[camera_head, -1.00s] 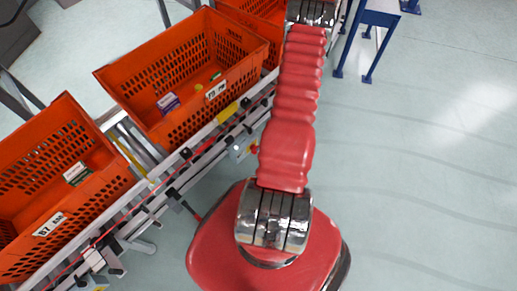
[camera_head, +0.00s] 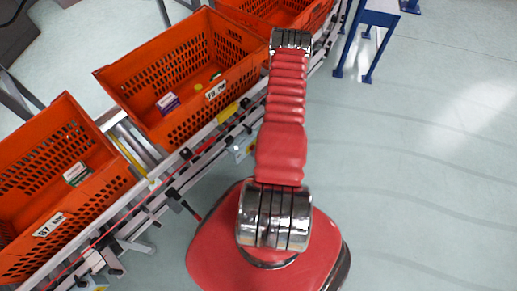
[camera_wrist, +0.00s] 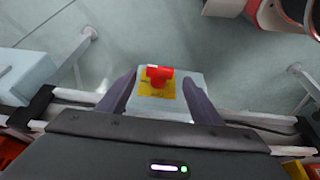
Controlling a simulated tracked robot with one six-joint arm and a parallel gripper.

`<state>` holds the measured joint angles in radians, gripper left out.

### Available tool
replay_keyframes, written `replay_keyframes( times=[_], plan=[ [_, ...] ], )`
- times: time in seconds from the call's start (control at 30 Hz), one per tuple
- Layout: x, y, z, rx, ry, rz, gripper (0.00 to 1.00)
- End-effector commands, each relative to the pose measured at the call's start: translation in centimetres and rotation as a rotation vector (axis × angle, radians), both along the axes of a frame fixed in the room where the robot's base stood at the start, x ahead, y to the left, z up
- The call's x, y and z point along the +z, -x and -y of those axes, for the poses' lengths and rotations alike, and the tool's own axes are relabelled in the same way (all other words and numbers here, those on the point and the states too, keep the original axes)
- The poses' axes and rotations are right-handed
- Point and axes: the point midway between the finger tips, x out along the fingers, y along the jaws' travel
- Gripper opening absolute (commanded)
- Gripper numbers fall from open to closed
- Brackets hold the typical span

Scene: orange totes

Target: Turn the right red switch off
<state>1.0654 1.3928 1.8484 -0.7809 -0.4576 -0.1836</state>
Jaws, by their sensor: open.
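In the wrist view, a red rotary switch (camera_wrist: 158,74) sits on a yellow plate (camera_wrist: 150,90) on a pale box (camera_wrist: 183,103). My gripper (camera_wrist: 160,85) is open, with one dark finger on each side of this box. The red knob is between the fingers, a little beyond them in the picture. I cannot tell whether the fingers touch the box. In the head view, my gripper is hidden beyond my red arm. A small pale box with a yellow patch (camera_head: 238,147) shows on the conveyor side just left of the arm; no red knob is visible on it.
Orange totes (camera_head: 265,70) with a few small items stand along the conveyor rail (camera_head: 180,185). Another tote (camera_head: 125,170) is at lower left. A blue-legged table (camera_head: 382,18) stands at upper right. The floor right of my arm is clear.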

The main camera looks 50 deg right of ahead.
Motion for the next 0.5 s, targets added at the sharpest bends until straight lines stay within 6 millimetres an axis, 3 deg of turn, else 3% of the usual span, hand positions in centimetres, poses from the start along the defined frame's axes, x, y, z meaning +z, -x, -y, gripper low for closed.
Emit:
replay_keyframes(
  times=[0.2, 0.5],
  plan=[
    [-2.3, -0.9, 0.0, 0.002, 0.0, 0.0, 0.59],
    [-3.2, -1.3, 0.1, 0.0, 0.0, 0.0, 0.59]
  ],
)
